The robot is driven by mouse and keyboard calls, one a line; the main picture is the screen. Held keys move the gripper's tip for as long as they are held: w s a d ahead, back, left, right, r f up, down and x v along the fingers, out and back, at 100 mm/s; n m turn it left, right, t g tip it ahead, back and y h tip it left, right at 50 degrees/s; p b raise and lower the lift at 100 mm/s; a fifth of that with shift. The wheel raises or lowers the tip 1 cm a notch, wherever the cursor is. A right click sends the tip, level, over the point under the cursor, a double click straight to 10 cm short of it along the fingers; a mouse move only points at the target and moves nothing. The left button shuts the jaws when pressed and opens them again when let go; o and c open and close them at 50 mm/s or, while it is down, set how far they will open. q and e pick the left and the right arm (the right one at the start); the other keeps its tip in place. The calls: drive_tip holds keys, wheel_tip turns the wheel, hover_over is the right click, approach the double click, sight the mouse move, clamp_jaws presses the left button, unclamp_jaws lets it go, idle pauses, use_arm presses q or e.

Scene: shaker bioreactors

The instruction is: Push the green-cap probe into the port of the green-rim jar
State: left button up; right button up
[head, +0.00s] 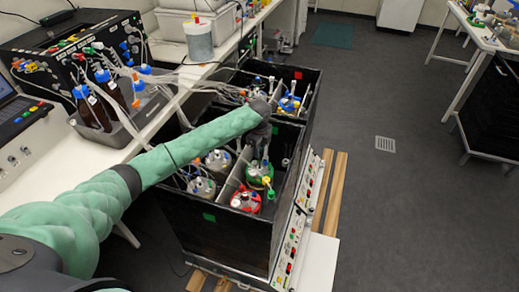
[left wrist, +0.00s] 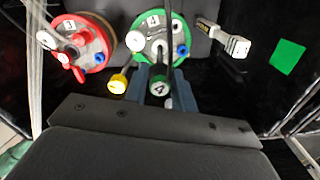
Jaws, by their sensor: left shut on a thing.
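The green-rim jar (head: 259,175) stands in the black box, just below my left gripper (head: 262,152). In the left wrist view the jar (left wrist: 138,22) shows near the top centre, with dark thin lines crossing over its lid. The green-cap probe (left wrist: 158,87), marked 4, is seen cap-on between the fingers of my left gripper (left wrist: 160,80), which is shut on it. It lies over the near edge of the jar in that view. Its lower end is hidden, so I cannot tell whether it touches the port. My right gripper is not in view.
The red-rim jar (head: 246,201) stands close beside the green-rim jar. A yellow-capped piece (left wrist: 118,84) sits just left of the held probe. A white labelled piece (left wrist: 235,45) stands to the right. Box walls and tubes surround the jars closely.

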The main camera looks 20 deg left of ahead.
use_arm(q)
drive_tip(key=shift+f+b, duration=0.45)
drive_tip(key=shift+f, duration=3.1)
idle(4.4)
